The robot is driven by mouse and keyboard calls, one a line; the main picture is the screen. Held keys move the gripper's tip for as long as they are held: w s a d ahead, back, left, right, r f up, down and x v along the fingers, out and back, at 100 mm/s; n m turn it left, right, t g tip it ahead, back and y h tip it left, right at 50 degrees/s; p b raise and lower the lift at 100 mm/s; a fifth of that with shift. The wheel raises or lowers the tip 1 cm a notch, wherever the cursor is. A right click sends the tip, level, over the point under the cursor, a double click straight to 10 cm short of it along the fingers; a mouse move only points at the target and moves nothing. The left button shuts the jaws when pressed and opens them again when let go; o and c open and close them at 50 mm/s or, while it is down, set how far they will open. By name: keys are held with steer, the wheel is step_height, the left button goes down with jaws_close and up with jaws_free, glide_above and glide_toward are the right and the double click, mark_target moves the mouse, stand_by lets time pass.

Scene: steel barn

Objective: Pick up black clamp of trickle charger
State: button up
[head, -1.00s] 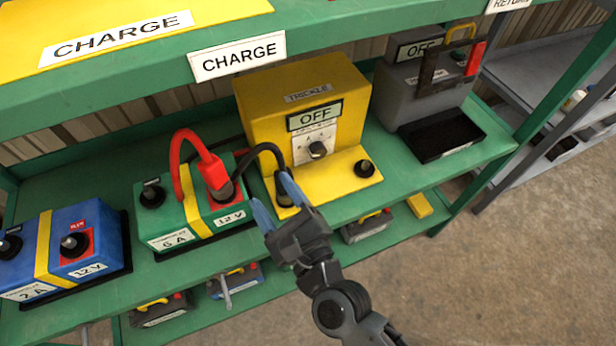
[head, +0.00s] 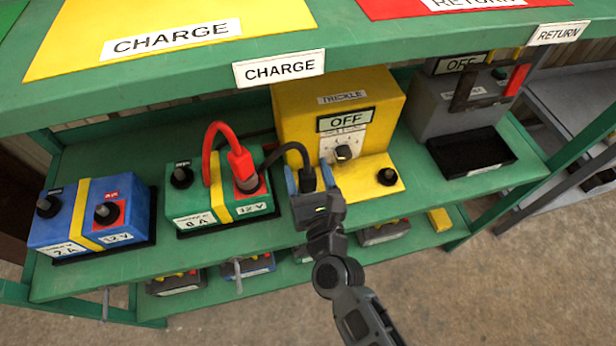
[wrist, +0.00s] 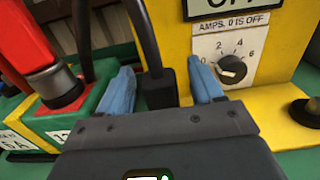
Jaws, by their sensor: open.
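The yellow trickle charger (head: 338,105) stands on the green shelf, its display reading OFF. Its black clamp (wrist: 158,88) hangs on a black cable (head: 286,150) at the charger's left front. My gripper (head: 309,177) is open, with one blue finger on each side of the black clamp. In the wrist view the clamp stands upright between the fingers (wrist: 163,76), with a gap visible on both sides. The clamp's lower end is hidden behind my gripper's body. The red clamp (head: 241,167) sits on the right post of the green 6 A, 12 V battery (head: 219,204).
A blue 12 V battery (head: 92,215) stands further left. A grey charger (head: 465,105) with a black tray stands to the right. Several batteries lie on the lower shelf (head: 205,293).

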steer(key=shift+x, duration=0.95)
jaws_close()
